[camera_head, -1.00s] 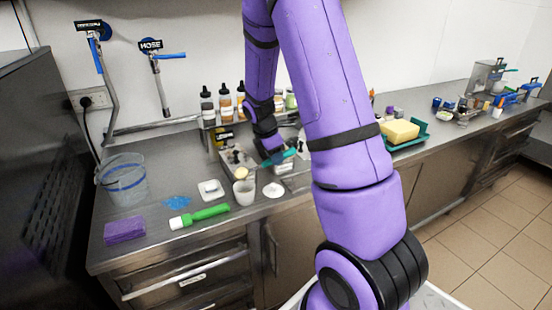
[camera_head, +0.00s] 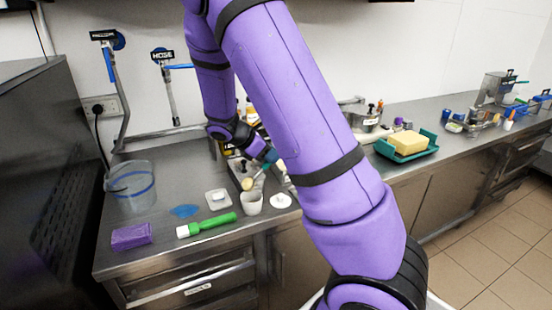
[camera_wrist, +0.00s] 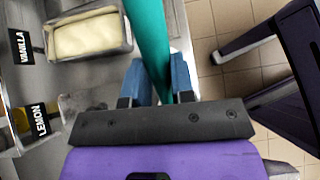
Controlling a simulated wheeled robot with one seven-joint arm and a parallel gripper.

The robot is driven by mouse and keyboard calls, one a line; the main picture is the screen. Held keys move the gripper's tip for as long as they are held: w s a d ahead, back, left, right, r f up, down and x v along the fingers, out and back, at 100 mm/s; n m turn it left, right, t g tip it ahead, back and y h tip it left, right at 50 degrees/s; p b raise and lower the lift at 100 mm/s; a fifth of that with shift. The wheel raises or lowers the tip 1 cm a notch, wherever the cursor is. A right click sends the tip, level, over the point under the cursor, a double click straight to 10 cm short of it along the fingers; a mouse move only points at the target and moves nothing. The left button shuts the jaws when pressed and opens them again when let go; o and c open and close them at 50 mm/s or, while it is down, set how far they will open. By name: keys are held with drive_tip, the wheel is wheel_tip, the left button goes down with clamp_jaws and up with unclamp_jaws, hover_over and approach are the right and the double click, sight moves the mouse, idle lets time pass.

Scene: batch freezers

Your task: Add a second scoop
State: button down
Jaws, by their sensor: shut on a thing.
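My gripper (camera_head: 268,158) is shut on the teal handle of a scoop (camera_wrist: 148,35), which runs between the blue fingers in the wrist view (camera_wrist: 159,78). A pale yellow ball (camera_head: 247,184) shows at the scoop's lower end in the head view. It is just behind and above the rim of a white cup (camera_head: 252,204); I cannot tell whether it touches the cup. The cup's inside is too small to read. A metal tub of pale ice cream (camera_wrist: 88,37) lies beside a VANILLA label (camera_wrist: 20,46) in the wrist view. A LEMON label (camera_wrist: 40,118) is below it.
A white disc (camera_head: 281,201) lies right of the cup, a small white square (camera_head: 218,199) left. A green brush (camera_head: 206,225), purple sponge (camera_head: 131,236), blue patch (camera_head: 185,211) and clear bucket (camera_head: 131,186) are further left. A teal tray (camera_head: 431,149) with a yellow block stands right.

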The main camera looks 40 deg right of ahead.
drive_tip(key=shift+w+a+r+h, duration=0.15)
drive_tip(key=shift+a+r+h, duration=0.1)
drive_tip(key=shift+a+h, duration=0.15)
drive_tip(key=shift+w+a+r+g+h, duration=0.2)
drive_tip(key=shift+a+r+g+h, duration=0.1)
drive_tip(key=shift+a+h, duration=0.35)
drive_tip(key=shift+w+a+r+g+h, duration=0.3)
drive_tip(key=shift+a+h, duration=0.3)
drive_tip(key=shift+h, duration=0.15)
drive_tip(key=shift+w+a+r+g+h, duration=0.2)
drive_tip(key=shift+a+g+h, duration=0.1)
drive_tip(key=shift+a+h, duration=0.35)
drive_tip(key=shift+a+f, duration=0.1)
